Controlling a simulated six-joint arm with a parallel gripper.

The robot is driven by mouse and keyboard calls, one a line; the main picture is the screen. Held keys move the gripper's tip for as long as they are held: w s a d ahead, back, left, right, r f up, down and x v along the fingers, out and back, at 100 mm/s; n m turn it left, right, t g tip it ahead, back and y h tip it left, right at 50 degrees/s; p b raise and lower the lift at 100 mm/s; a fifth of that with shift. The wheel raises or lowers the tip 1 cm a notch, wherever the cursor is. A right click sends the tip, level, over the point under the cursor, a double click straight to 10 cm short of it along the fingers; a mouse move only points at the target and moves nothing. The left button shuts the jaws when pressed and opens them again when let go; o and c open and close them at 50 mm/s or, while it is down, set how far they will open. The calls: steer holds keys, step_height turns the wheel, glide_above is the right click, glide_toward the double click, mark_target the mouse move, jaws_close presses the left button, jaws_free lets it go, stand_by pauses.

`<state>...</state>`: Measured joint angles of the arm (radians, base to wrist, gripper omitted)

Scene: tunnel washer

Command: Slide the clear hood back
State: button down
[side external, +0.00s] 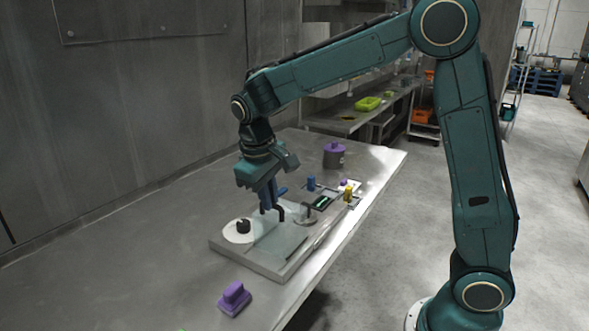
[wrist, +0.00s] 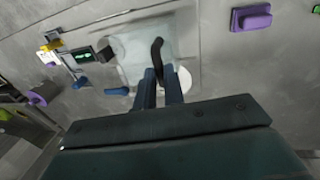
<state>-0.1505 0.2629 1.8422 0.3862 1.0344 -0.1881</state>
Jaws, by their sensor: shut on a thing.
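The clear hood (side external: 276,241) is a see-through cover on the grey machine base (side external: 287,266) on the bench. In the wrist view the hood (wrist: 133,47) shows as a pale, glassy patch. Its dark curved handle (side external: 281,212) stands up from it, and also shows in the wrist view (wrist: 157,50). My gripper (side external: 270,207) comes down from above and is shut on the handle. In the wrist view its blue fingers (wrist: 160,84) close around the handle's lower end, which they partly hide.
A white disc with a black knob (side external: 239,233) sits at the base's left end. A blue lever (side external: 311,184), a small green display (side external: 321,202) and a yellow part (side external: 348,193) stand at the far end. A purple block (side external: 234,298) lies in front; a purple-lidded pot (side external: 334,155) stands behind.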

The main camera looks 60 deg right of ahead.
steer(key=shift+a, duration=1.35)
steer(key=c, duration=1.5)
jaws_free()
steer(key=shift+r, duration=0.2)
step_height(320, 180, up, 11)
steer(key=a, duration=0.2)
steer(key=shift+a+r, duration=0.15)
steer(key=shift+r, duration=0.1)
